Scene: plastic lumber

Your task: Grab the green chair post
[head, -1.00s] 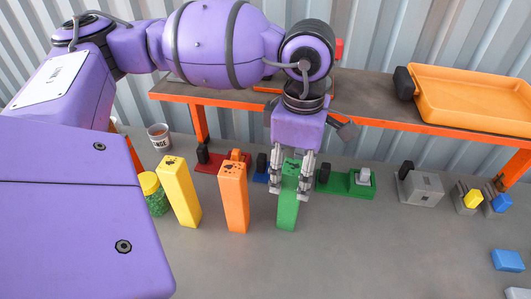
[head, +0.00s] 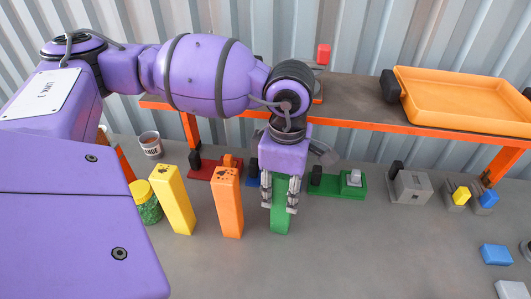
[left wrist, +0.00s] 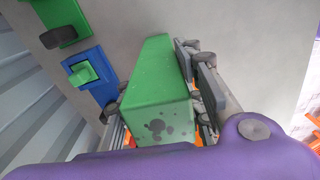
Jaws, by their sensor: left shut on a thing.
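The green chair post (head: 280,221) stands upright on the grey surface, at the right end of a row with an orange post (head: 228,205) and a yellow post (head: 173,202). My left gripper (head: 280,207) comes down from above and is shut on the green post, one finger on each side. Its palm hides the post's top in the head view. In the left wrist view the green post (left wrist: 160,85) fills the middle, its speckled end close to the palm, with finger pads (left wrist: 205,85) along its right side. My right gripper is not in view.
A jar of green bits (head: 146,205) stands left of the yellow post. Behind the row are a red block (head: 214,173) and a green block (head: 340,187). A grey block (head: 411,188) is farther right. An orange-edged shelf (head: 350,119) holds an orange tray (head: 465,98). The front floor is clear.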

